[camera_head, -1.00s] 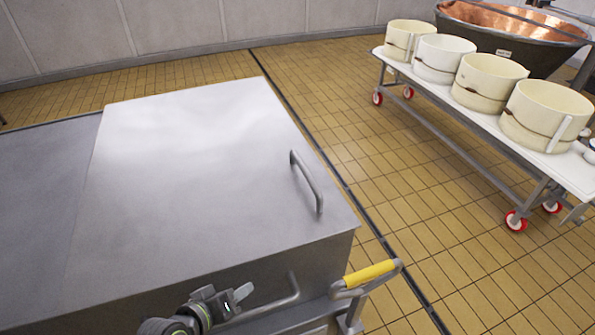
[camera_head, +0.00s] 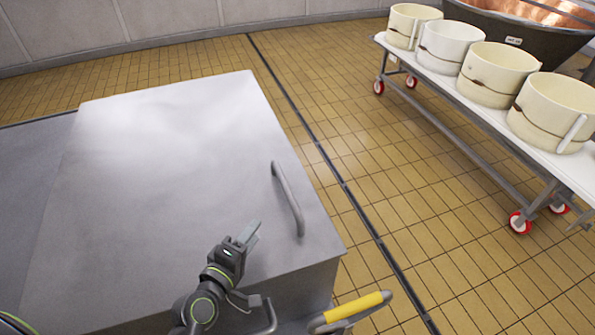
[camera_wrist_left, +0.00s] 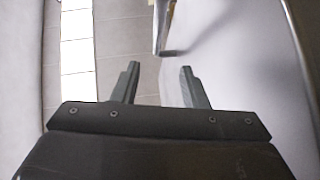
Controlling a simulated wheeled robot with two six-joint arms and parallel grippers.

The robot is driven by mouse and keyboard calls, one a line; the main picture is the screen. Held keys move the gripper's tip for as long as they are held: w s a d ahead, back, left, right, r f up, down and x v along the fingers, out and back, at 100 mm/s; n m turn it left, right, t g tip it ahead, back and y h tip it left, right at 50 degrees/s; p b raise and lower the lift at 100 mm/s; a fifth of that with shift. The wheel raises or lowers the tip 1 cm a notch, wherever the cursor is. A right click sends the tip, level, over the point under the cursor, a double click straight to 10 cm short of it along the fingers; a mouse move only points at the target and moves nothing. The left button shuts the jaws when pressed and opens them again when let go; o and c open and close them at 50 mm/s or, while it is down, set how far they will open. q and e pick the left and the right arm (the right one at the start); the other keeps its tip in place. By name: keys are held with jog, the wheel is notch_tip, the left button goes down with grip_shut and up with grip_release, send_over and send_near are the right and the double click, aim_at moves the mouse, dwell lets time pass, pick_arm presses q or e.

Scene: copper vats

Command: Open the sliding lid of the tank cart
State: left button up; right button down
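The tank cart's grey metal lid (camera_head: 170,160) is a broad flat plate over the right part of the cart in the head view. A bent bar handle (camera_head: 288,200) stands near its right edge. My left gripper (camera_head: 250,234) is above the lid's near right part, left of and nearer than the handle, not touching it. In the left wrist view its two fingers (camera_wrist_left: 157,85) are apart with nothing between them. The handle also shows there, ahead of the fingers at the top (camera_wrist_left: 162,25). My right gripper is not in view.
A yellow-gripped push handle (camera_head: 350,308) sticks out at the cart's near right corner. A lower grey surface (camera_head: 25,175) lies left of the lid. A white wheeled table (camera_head: 480,118) with several cream moulds stands at right. Tiled floor between is clear.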

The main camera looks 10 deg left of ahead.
aim_at(284, 190)
pick_arm(q)
jog(key=shift+x, duration=0.95)
jog(key=p+x, duration=0.1)
jog(key=x, duration=0.1)
jog(key=p+x, duration=0.1)
jog(key=x, duration=0.1)
jog(key=shift+d+r, duration=0.1)
jog(key=shift+r, duration=0.3)
jog(key=p+x, duration=0.1)
jog(key=x, duration=0.6)
jog(key=shift+w+f, duration=0.2)
jog(key=x, duration=0.3)
jog(key=shift+w+f, duration=0.1)
jog(key=shift+w, duration=0.05)
jog(key=shift+w+d, duration=0.2)
jog(key=shift+w, duration=0.45)
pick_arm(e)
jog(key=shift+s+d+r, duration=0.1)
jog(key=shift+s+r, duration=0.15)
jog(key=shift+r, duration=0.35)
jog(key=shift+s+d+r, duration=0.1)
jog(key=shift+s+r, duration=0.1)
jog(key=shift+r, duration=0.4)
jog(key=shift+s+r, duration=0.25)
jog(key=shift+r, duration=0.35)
pick_arm(q)
jog(key=shift+f, duration=0.1)
grip_shut()
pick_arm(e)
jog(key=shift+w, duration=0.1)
